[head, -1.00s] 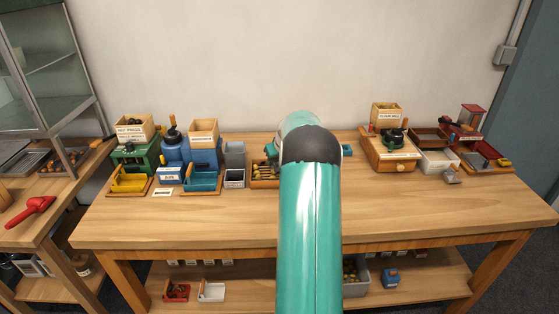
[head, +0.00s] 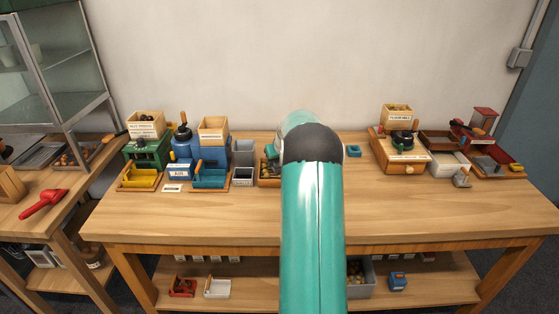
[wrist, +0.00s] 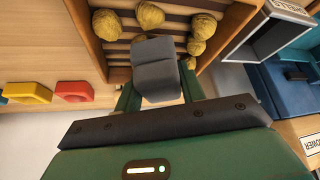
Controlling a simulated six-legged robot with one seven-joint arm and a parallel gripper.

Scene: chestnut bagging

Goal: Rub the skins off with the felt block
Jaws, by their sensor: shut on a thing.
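In the wrist view my gripper (wrist: 157,97) is shut on a grey felt block (wrist: 155,62). The block is over a slatted wooden tray (wrist: 83,42). Several yellow-brown chestnuts (wrist: 149,14) lie on the slats around the block, mostly at its far side and right. Whether the block touches the slats or a nut I cannot tell. In the head view my arm hides the gripper and most of the tray; only the tray's left end (head: 267,183) shows.
A grey bin (wrist: 251,38) stands close right of the tray in the wrist view. Red (wrist: 75,91) and yellow (wrist: 28,92) pieces lie to its left. In the head view, a blue machine (head: 213,155) is left and a wooden mill (head: 400,155) right. The table's front is clear.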

